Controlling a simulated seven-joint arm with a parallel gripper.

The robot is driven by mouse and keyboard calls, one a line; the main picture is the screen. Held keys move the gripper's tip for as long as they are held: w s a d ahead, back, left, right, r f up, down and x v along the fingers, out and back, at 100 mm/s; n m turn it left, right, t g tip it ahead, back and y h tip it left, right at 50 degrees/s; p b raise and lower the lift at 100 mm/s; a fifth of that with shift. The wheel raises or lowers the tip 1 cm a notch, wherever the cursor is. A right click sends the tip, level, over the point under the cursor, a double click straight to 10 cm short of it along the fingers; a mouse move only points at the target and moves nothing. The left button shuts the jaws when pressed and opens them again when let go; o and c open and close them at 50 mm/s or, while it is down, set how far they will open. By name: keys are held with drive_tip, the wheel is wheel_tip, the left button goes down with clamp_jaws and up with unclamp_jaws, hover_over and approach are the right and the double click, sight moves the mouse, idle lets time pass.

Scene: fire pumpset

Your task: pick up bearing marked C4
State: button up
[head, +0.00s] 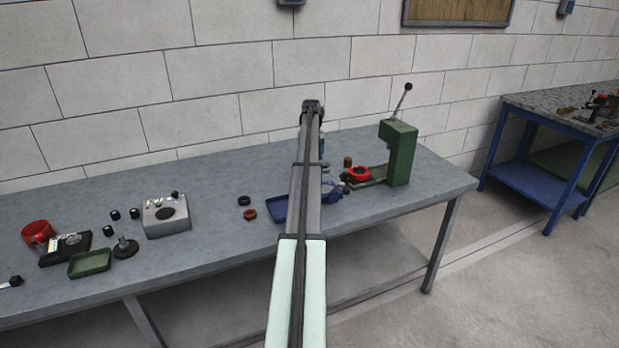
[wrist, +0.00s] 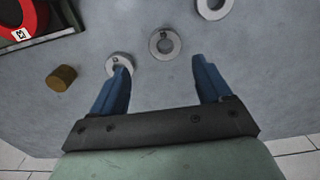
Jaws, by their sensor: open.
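My gripper (wrist: 160,64) is open and empty above the grey bench in the wrist view. Three flat grey rings that look like bearings lie there. One bearing (wrist: 165,43) is just beyond the gap between the fingers. A second bearing (wrist: 112,67) is at the left fingertip, which partly covers it. A third bearing (wrist: 214,13) is farther off at the top right, cut by the picture edge. Small dark marks show on the rings, but I cannot read which is C4. In the head view my arm hides much of this area.
A green press (head: 399,153) with a red ring (head: 359,173) at its base stands on the bench's right part. A brown cylinder (wrist: 61,78) stands left of the fingers. A blue tray (head: 275,210), a grey box (head: 166,216) and a red cup (head: 37,232) are farther left.

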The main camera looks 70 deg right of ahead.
wheel_tip(320, 180, down, 2)
drive_tip(key=shift+f, duration=0.25)
drive_tip(key=shift+w+a+f, duration=0.15)
drive_tip(key=shift+f, duration=1.15)
drive_tip(key=shift+w+a+f, duration=0.15)
drive_tip(key=shift+f, duration=1.1)
drive_tip(key=c, duration=1.2)
